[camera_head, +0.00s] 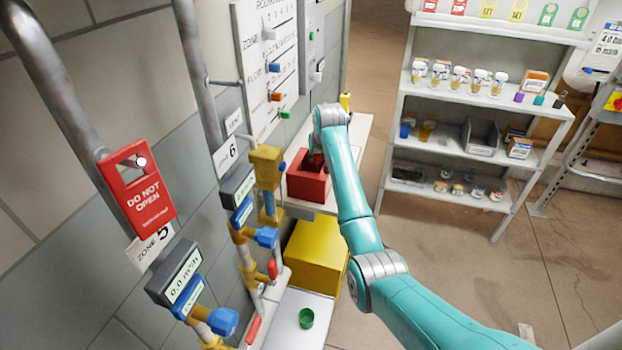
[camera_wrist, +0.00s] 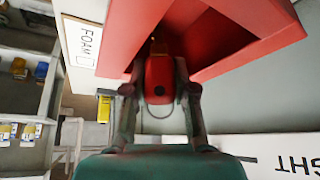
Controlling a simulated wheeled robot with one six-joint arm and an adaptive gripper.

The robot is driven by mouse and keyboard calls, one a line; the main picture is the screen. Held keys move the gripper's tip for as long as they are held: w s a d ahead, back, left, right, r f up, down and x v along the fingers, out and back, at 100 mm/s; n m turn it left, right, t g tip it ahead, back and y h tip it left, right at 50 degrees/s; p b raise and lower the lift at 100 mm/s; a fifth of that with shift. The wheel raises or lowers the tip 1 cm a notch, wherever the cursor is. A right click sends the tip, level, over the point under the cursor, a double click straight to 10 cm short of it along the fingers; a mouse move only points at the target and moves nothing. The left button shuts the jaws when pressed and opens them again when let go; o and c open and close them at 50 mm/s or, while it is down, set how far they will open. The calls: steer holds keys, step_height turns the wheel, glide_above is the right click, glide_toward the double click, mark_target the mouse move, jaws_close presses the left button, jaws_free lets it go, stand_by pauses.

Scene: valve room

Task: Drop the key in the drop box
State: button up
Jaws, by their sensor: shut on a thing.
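A red open-topped box (camera_head: 306,188), which looks like the drop box, stands beside the wall on a light ledge. Its red walls fill the top of the wrist view (camera_wrist: 122,35). My gripper (camera_wrist: 160,85) is shut on a small red piece (camera_wrist: 159,78) with a dark spot, apparently the key or its fob. The piece is held upright between the two fingers at the box's opening. In the head view my gripper (camera_head: 316,160) is at the box's top and mostly hidden by my wrist. I cannot tell whether the piece is inside the rim.
Pipes with valves and a red "DO NOT OPEN" tag (camera_head: 139,188) line the left wall. A stocked shelf (camera_head: 460,105) stands right. Floor between is clear.

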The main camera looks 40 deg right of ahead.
steer(key=shift+f, duration=0.15)
steer(key=o, duration=0.9)
steer(key=v, duration=1.2)
